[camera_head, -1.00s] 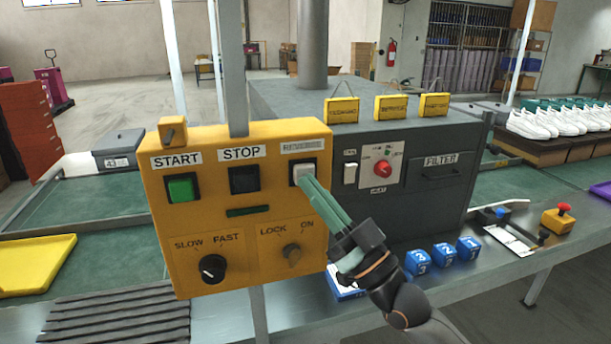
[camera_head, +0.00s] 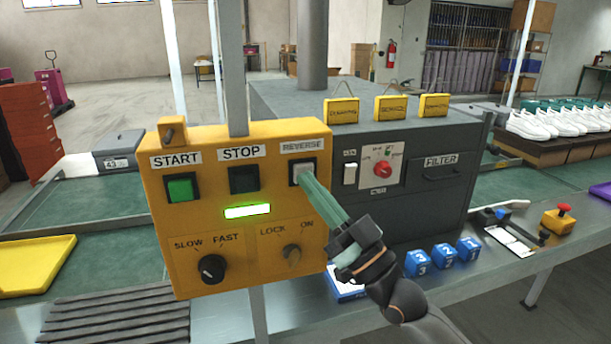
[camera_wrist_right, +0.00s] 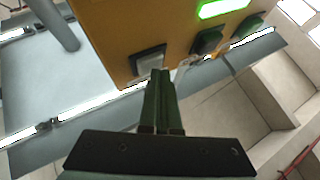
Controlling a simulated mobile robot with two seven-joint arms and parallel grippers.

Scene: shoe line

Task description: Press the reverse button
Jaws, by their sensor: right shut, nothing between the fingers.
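The yellow control box (camera_head: 235,275) carries a white reverse button (camera_head: 299,170) in a black frame under the label REVERSE. My right gripper (camera_head: 308,178) is shut and empty, its green fingertips at the reverse button's lower right, seemingly touching it. In the right wrist view the closed fingers (camera_wrist_right: 160,78) end at the pale reverse button (camera_wrist_right: 150,62); contact is hard to tell there. The indicator bar (camera_head: 248,211) on the box is lit bright green. The green start button (camera_head: 180,188) and dark stop button (camera_head: 244,179) stand to the left. My left gripper is not in view.
A dark grey heater cabinet (camera_head: 425,205) stands behind on the right. Blue numbered blocks (camera_head: 443,255) and a red-topped yellow box (camera_head: 558,219) are on the bench at right.

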